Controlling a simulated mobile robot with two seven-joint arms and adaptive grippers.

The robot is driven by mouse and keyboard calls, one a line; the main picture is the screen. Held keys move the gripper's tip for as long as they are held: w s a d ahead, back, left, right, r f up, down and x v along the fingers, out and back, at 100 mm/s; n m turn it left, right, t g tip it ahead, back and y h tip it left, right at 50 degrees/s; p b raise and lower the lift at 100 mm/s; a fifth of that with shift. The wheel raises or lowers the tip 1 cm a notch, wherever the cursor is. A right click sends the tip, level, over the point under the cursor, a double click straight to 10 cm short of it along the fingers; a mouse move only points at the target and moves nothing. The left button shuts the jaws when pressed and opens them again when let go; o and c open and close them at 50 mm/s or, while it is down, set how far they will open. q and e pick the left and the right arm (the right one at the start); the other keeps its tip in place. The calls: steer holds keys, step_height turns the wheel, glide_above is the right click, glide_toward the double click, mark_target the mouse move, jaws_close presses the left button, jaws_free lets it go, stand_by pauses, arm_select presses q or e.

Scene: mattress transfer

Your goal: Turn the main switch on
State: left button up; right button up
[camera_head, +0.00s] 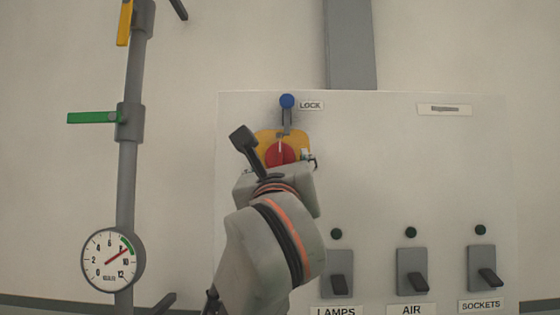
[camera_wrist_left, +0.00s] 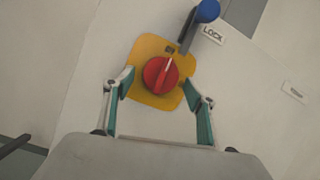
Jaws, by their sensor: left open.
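The main switch is a red knob (camera_head: 279,155) on a yellow plate (camera_head: 268,136), partly hidden behind my left arm in the head view. In the left wrist view the red knob (camera_wrist_left: 160,75) shows whole on the yellow plate (camera_wrist_left: 151,48), with a pale line slanting up to the right. A blue-headed lock piece (camera_head: 287,101) stands just above the plate, beside a LOCK label. My left gripper (camera_wrist_left: 160,104) is open, its fingers on either side of the knob's lower part; I cannot tell if they touch it. My right gripper is not in view.
The white panel (camera_head: 400,170) carries LAMPS (camera_head: 338,285), AIR (camera_head: 412,270) and SOCKETS (camera_head: 482,268) levers, each under a dark green light. Left of it a grey pipe (camera_head: 128,175) bears a green handle (camera_head: 93,117), a yellow handle (camera_head: 124,22) and a gauge (camera_head: 112,260).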

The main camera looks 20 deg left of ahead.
arm_select(q)
steer(key=c, duration=1.1)
steer(key=shift+a+m, duration=0.1)
steer(key=shift+m, duration=0.4)
steer(key=m+h, duration=0.1)
steer(key=m, duration=0.1)
steer(key=m+h, duration=0.1)
steer(key=m, duration=0.1)
steer(key=m+h, duration=0.2)
steer(key=shift+s+a+r+m, duration=0.1)
steer(key=shift+a+r+m, duration=0.05)
steer(key=shift+a+m, duration=0.2)
steer(key=m+h, duration=0.1)
steer(key=m, duration=0.2)
steer(key=m+h, duration=0.1)
steer(key=m, duration=0.2)
steer(key=shift+a+r+g, duration=0.2)
steer(key=shift+g, duration=0.2)
steer(key=m, duration=0.1)
steer(key=m+g+h, duration=0.1)
steer(key=m, duration=0.3)
steer(key=shift+s+a+r+g, duration=0.1)
steer(key=shift+a+r+g, duration=0.05)
steer(key=shift+r+g, duration=0.15)
steer(key=shift+r+m+g+h, duration=0.15)
steer(key=shift+m+g, duration=0.15)
steer(key=shift+m, duration=0.55)
steer(key=shift+m+g+h, duration=0.15)
steer(key=shift+m+g, duration=0.15)
steer(key=shift+m, duration=0.5)
